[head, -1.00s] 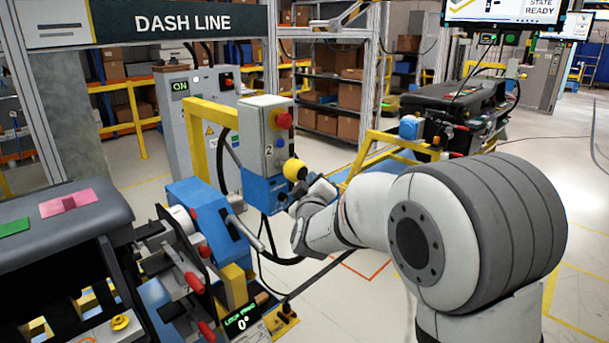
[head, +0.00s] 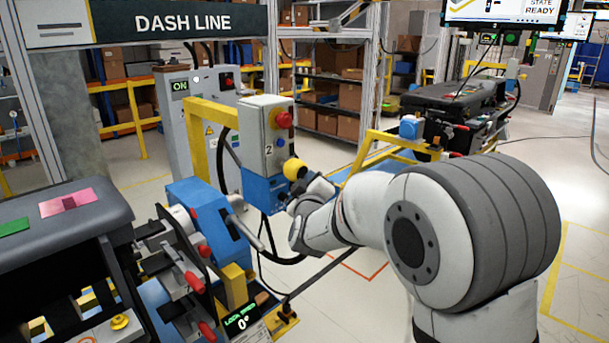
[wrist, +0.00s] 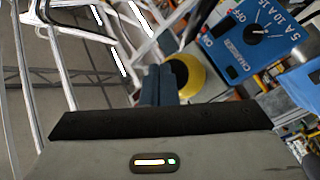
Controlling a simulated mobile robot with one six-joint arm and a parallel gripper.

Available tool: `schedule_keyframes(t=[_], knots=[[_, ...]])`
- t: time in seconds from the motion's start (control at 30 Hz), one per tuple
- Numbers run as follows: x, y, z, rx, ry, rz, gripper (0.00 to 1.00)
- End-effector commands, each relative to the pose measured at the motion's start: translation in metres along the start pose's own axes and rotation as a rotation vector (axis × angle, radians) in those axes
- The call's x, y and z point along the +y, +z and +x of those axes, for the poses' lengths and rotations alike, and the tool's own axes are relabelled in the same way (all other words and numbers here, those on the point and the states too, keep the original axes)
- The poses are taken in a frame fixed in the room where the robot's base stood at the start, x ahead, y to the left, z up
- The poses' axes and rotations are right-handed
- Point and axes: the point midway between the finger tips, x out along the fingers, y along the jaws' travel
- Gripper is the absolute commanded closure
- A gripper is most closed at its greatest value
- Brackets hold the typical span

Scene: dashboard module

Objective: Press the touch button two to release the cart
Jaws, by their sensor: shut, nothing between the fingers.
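A grey control box marked 2 (head: 263,140) stands in the head view, with a red knob (head: 283,120) and a small blue button (head: 280,142). A round yellow button (head: 294,169) sticks out from its lower right side. My gripper (head: 303,187) is shut and empty, just below and right of the yellow button. In the wrist view the closed dark fingers (wrist: 159,72) overlap the left side of the yellow button (wrist: 201,78). I cannot tell whether they touch it.
A blue lower box (head: 262,192) with a dial and charger lettering also shows in the wrist view (wrist: 258,32). A yellow frame (head: 195,135) stands behind, and a blue clamp unit (head: 208,215) with red handles is left.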

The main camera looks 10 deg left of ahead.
Motion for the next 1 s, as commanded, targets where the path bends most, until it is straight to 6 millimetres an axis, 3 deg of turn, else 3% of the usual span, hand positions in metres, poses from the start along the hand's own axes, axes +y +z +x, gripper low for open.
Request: schedule_keyframes(t=[1.0], knots=[[-0.0051,-0.0051,0.0067,0.001,0.0,0.001,1.0]])
